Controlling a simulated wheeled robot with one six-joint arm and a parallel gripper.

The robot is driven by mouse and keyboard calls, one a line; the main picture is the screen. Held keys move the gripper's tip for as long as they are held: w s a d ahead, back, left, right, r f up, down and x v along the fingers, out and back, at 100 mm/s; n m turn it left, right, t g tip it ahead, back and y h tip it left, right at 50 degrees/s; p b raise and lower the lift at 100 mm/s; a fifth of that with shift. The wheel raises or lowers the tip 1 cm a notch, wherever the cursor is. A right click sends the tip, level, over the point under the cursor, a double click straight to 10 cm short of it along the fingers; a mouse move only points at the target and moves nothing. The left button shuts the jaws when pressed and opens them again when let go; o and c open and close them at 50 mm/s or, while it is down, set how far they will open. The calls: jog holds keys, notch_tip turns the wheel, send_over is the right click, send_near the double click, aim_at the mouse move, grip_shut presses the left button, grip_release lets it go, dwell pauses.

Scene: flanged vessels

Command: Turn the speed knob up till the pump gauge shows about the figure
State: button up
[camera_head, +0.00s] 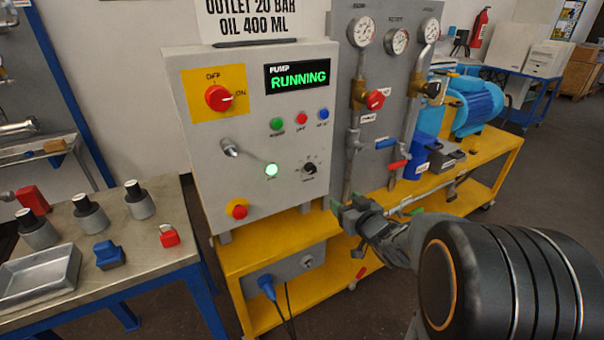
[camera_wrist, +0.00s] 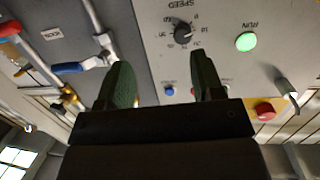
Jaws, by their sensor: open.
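The speed knob (camera_head: 309,168) is a small black knob with a printed scale at the lower right of the grey control box (camera_head: 210,150). It also shows in the wrist view (camera_wrist: 182,33), near the top middle. My gripper (camera_head: 350,212) is to the right of and below the knob in the head view, open and empty, apart from the knob. In the wrist view my green-padded fingers (camera_wrist: 160,80) point toward the panel.
Near the knob are a lit green lamp (camera_head: 272,170), a lever switch (camera_head: 229,147) and a red stop button (camera_head: 237,209). To the right are a red valve handle (camera_head: 375,99) and pipes. A sign above reads OUTLET 20 BAR, OIL 400 ML.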

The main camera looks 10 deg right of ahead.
aim_at(312, 170)
jog(key=w+a+r, duration=0.1)
jog(key=w+a, duration=0.1)
jog(key=w, duration=0.2)
jog(key=w+a+y, duration=0.1)
jog(key=w+a, duration=0.1)
jog(key=w, duration=0.2)
jog(key=w+a+r+t+y, duration=0.1)
jog(key=w+a, duration=0.1)
jog(key=w, duration=0.3)
jog(key=shift+r, duration=0.3)
jog(key=shift+s, duration=0.1)
jog(key=shift+c, duration=0.2)
jog(key=c, duration=0.9)
jog(key=shift+m+p, duration=0.4)
jog(key=shift+m, duration=0.8)
